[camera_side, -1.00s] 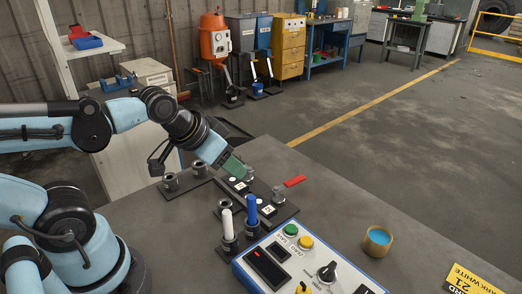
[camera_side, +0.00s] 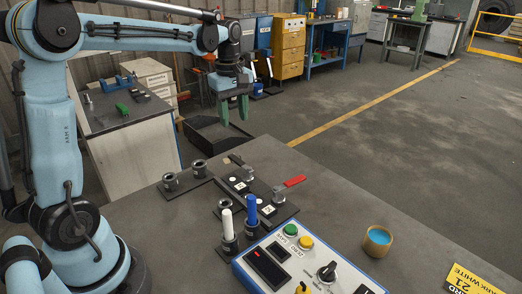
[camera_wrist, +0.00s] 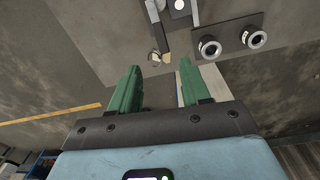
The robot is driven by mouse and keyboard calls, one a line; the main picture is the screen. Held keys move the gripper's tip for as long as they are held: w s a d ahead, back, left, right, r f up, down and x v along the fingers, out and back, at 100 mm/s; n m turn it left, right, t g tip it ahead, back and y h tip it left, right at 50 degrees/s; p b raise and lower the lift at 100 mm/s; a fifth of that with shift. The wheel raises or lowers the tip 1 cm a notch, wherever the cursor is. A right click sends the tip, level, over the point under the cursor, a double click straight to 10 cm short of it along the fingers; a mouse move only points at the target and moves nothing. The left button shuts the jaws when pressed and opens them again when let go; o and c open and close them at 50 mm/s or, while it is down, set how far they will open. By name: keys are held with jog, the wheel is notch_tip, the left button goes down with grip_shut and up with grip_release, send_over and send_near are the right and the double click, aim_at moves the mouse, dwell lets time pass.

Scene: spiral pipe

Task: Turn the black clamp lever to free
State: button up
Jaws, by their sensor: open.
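The black clamp lever (camera_side: 236,160) is on the far clamp of the dark plate on the table. It points up and left from its metal clamp body (camera_side: 247,173), and its end looks slightly brownish. The near clamp has a red lever (camera_side: 295,181) pointing right. My gripper (camera_side: 233,112), with green fingers, is raised well above and behind the plate, pointing down.
Two dark sockets (camera_side: 185,175) stand left of the clamps. A cup (camera_side: 377,241) stands at right. A black bin (camera_side: 212,136) is behind the table.

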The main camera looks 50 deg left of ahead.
aim_at(235, 158)
jog(key=shift+n, duration=0.6)
jog(key=f, duration=0.4)
jog(key=a+f, duration=0.1)
jog(key=f, duration=0.7)
jog(key=shift+w+a+f, duration=0.15)
jog(key=shift+w+f, duration=0.1)
jog(key=shift+f, duration=0.1)
grip_shut()
